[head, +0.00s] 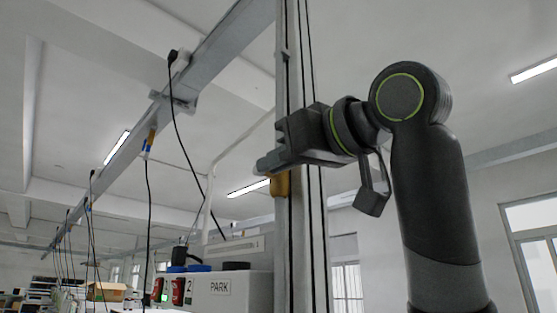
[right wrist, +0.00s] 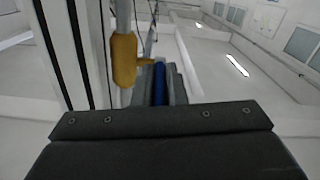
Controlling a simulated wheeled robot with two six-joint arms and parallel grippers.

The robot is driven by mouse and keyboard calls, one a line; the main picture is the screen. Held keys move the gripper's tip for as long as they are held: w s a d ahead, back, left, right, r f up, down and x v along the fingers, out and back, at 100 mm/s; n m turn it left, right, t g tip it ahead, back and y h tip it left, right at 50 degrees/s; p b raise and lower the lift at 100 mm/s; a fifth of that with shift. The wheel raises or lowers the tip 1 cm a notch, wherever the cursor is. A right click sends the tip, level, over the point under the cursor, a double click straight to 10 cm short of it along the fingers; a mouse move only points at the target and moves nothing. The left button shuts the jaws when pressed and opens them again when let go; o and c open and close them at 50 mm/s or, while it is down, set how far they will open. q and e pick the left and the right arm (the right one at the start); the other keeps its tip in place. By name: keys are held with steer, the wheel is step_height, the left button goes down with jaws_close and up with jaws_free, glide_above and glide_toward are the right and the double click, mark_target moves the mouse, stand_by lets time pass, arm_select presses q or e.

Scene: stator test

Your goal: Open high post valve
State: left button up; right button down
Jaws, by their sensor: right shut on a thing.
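The high post valve shows in the head view as a yellow body (head: 281,186) on the tall post, just under my right gripper's fingers. In the right wrist view the yellow valve body (right wrist: 124,60) is left of the fingers, on a thin vertical pipe. A short yellow stem runs from it toward a blue handle (right wrist: 160,84). My right gripper (head: 268,164) reaches in from the right at the post; it is shut on the blue handle, which lies between its fingers in the right wrist view (right wrist: 164,82). My left gripper is not in view.
The tall grey post (head: 296,250) with dark cables stands close by my right gripper. A white cabinet (head: 232,290) labelled PARK, with red switches, is below left. Cables hang from an overhead beam (head: 215,60) at left. The room right of my right arm is clear.

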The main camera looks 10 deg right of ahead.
steer(key=shift+f+b, duration=0.2)
steer(key=shift+b, duration=0.2)
steer(key=f+t+y+b, duration=0.1)
steer(key=b, duration=0.3)
steer(key=f+t+y+b, duration=0.1)
steer(key=t+b, duration=0.1)
steer(key=b, duration=0.1)
steer(key=shift+w+a+t+y+b, duration=0.2)
steer(key=shift+t+y+b, duration=0.1)
steer(key=shift+b, duration=0.1)
steer(key=shift+w+f+t+y+b, duration=0.15)
steer(key=shift+t+y+b, duration=0.55)
steer(key=shift+t+b, duration=0.4)
